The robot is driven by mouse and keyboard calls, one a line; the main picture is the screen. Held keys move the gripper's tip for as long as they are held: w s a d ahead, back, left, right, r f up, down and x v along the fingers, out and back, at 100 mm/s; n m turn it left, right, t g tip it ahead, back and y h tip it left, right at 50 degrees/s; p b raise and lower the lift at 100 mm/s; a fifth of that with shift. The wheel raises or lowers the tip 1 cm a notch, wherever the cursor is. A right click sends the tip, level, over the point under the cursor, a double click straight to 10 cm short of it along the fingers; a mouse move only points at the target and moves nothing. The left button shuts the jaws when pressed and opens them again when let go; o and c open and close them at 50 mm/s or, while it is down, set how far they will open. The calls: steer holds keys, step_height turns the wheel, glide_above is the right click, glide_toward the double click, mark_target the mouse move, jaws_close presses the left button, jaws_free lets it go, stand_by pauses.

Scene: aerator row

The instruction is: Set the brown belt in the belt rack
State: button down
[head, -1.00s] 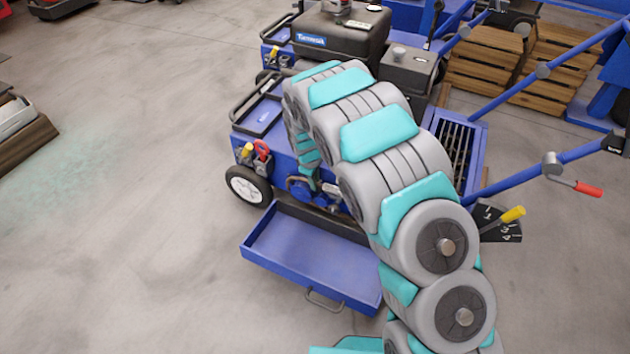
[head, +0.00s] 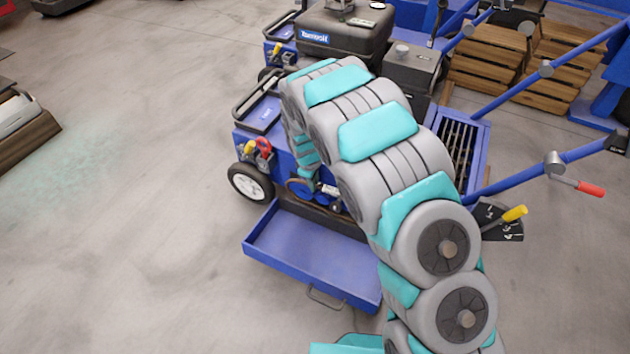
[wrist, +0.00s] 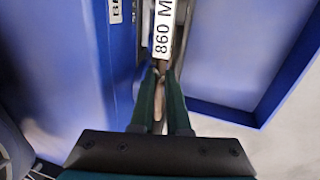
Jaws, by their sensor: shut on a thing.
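In the wrist view, my gripper (wrist: 163,75) has its two dark green fingers close together, shut on a narrow brown strip, the brown belt (wrist: 159,110). Most of the belt is hidden by the fingers. A white label reading "860 M" (wrist: 163,30) is just beyond the fingertips, beside a blue panel. I cannot tell whether this label is on the belt or on the belt rack, and I cannot clearly make out the rack. In the head view my arm reaches down to the front of the blue machine (head: 275,140), and a small white label (head: 328,189) shows there.
An open blue tray (head: 290,262) sticks out low at the machine's front, below my gripper. A wheel (head: 250,183) is to the left. Blue bars and a red-tipped lever (head: 590,189) are at right. Wooden crates (head: 490,65) stand behind.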

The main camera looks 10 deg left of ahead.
steer(key=shift+s+a+r, duration=0.1)
steer(key=shift+s+a, duration=0.2)
steer(key=shift+s, duration=0.3)
steer(key=shift+s+a+r, duration=0.1)
steer(key=shift+s+a, duration=0.2)
steer(key=shift+s, duration=0.25)
steer(key=c, duration=1.5)
jaws_free()
steer(key=shift+s+f, duration=0.1)
jaws_close()
steer(key=shift+s, duration=0.15)
steer(key=shift+s+a+r+p, duration=0.1)
steer(key=shift+s+a+r, duration=0.1)
steer(key=shift+s, duration=0.4)
steer(key=shift+s+a+r+p, duration=0.1)
steer(key=shift+s+a+p, duration=0.1)
steer(key=shift+s, duration=0.35)
steer(key=shift+s+a+r+p, duration=0.1)
steer(key=shift+s+a+r, duration=0.1)
steer(key=shift+s, duration=0.4)
